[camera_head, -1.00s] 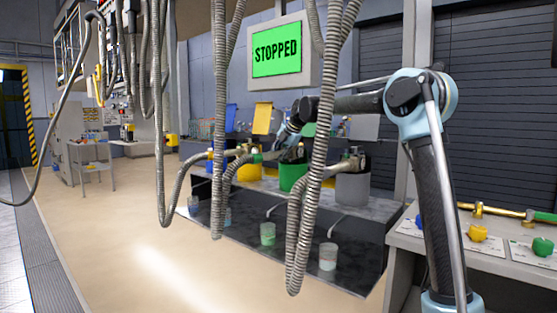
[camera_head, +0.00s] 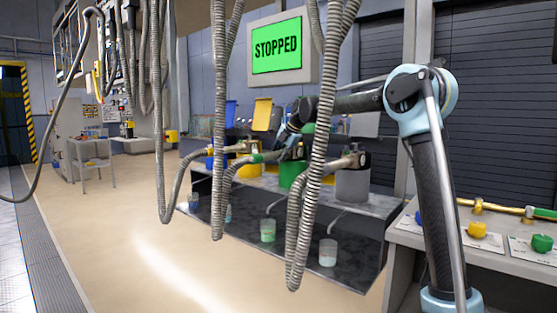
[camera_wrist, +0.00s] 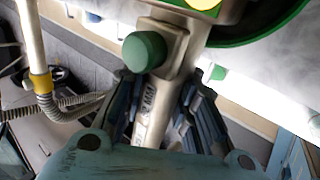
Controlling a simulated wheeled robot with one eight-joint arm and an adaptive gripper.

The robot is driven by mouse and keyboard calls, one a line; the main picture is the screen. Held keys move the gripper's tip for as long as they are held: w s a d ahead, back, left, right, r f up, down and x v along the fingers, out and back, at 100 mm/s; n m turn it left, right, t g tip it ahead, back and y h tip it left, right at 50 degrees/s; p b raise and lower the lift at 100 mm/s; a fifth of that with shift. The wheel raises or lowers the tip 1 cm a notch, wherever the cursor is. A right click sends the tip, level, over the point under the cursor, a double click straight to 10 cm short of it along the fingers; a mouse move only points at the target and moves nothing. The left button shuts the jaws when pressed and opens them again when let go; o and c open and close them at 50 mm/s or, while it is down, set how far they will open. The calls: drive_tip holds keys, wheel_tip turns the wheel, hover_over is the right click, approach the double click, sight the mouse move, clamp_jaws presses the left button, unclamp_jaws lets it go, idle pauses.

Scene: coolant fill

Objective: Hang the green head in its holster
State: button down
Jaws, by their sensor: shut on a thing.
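My gripper (camera_wrist: 165,112) is shut on the green head (camera_wrist: 160,85), a metal body with a round green knob, seen close in the wrist view. Its fingers lie on either side of the metal shaft. In the head view, the green-collared hose end (camera_head: 256,158) shows just left of my gripper (camera_head: 288,150), above the bench by the green container (camera_head: 292,174). A dark green curved rim (camera_wrist: 262,32) shows at the upper right of the wrist view. A hanging hose partly covers my wrist, and I cannot make out the green holster for certain.
The yellow head's hose (camera_wrist: 40,88) with a yellow collar is left in the wrist view. A grey container (camera_head: 352,186) stands right of the green one. Hoses (camera_head: 305,200) hang in front of the bench. The screen (camera_head: 277,46) reads STOPPED. Open floor lies left.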

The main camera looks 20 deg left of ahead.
drive_tip(key=shift+f, duration=0.1)
drive_tip(key=c, duration=1.2)
unclamp_jaws()
drive_tip(key=shift+f, duration=0.1)
drive_tip(key=v, duration=1.2)
